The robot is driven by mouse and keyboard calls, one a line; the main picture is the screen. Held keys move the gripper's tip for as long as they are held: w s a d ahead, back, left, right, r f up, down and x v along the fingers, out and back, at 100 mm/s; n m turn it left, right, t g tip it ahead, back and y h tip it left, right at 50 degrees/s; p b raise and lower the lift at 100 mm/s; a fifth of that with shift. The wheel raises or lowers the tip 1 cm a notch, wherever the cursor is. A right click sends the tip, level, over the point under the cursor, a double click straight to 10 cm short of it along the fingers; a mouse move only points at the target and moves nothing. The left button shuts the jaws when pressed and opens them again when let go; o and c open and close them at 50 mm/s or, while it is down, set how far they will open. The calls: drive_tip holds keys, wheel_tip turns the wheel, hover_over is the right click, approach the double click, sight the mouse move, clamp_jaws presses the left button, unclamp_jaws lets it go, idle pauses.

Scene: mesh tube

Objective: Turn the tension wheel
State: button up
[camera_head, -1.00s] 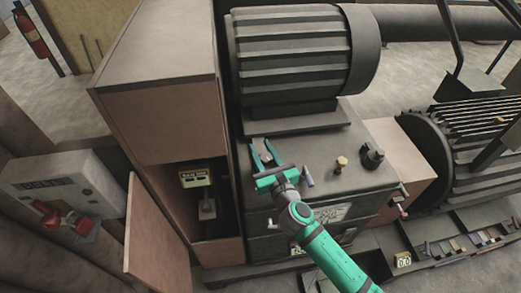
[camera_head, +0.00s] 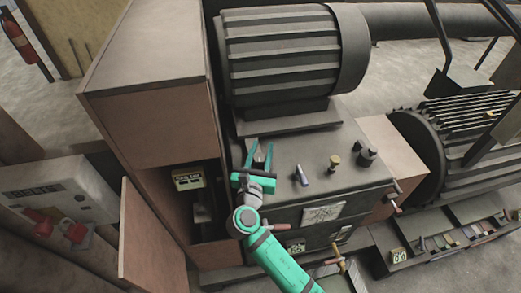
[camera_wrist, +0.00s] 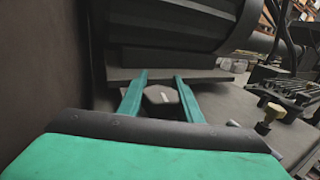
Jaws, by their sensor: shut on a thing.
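My gripper (camera_head: 261,152) is over the top of the dark machine housing, just in front of the ribbed motor. Its two teal fingers stand on either side of a dark, angular wheel-like piece with a small pale mark (camera_wrist: 163,97). The fingers are shut on this piece, which I take to be the tension wheel. In the wrist view the fingers (camera_wrist: 160,80) reach forward past its sides. The green gripper body hides the near part of the piece. In the head view the piece is small and mostly covered by my gripper.
The ribbed motor (camera_head: 290,55) rises close behind my gripper. A tall brown cabinet (camera_head: 160,115) with an open door (camera_head: 150,240) stands to the left. A lever (camera_head: 300,176), brass knob (camera_head: 334,161) and dark knob (camera_head: 366,156) stand to the right on the housing.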

idle(0.4)
drive_tip(key=o, duration=1)
drive_tip(key=shift+o, duration=0.2)
drive_tip(key=shift+d+r, duration=0.1)
